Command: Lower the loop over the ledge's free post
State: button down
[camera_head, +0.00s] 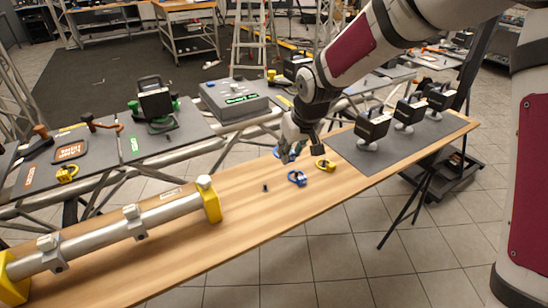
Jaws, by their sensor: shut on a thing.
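My gripper (290,148) is low over the wooden ledge, near its back edge. It is shut on a small blue piece (280,153), which is partly hidden by the fingers. I cannot make out clearly whether this is a loop. Another blue piece with a ring-like shape (297,178) lies on the ledge in front of the gripper. A yellow piece of similar shape (325,165) lies to its right. A short dark peg (265,188) stands on the ledge to the left of the lying blue piece. I cannot tell whether it is the free post.
A silver tube with yellow ends (110,233) lies along the ledge's left part. Several black lamp-like units (372,127) stand on a grey mat (345,151) at right. Behind are a grey control box (235,103) and a black device (155,99). The ledge's front middle (235,232) is bare.

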jog(key=shift+n, duration=0.7)
jog(key=shift+w+a+f+b, duration=0.15)
jog(key=shift+a+f+b, duration=0.8)
jog(key=shift+f, duration=1.55)
jog(key=shift+w+a+f+b, duration=0.1)
jog(key=shift+a+f+b, duration=0.85)
jog(key=shift+f, duration=1.5)
jog(key=shift+w+a+f+b, duration=0.15)
jog(key=shift+a+f+b, duration=0.8)
jog(key=shift+f, duration=1.55)
jog(key=shift+d, duration=0.25)
jog(key=shift+s+d, duration=0.1)
jog(key=shift+s, duration=0.05)
jog(key=shift+f+b, duration=0.2)
jog(key=shift+b, duration=0.2)
jog(key=c, duration=1.2)
grip_release()
jog(key=shift+c, duration=0.2)
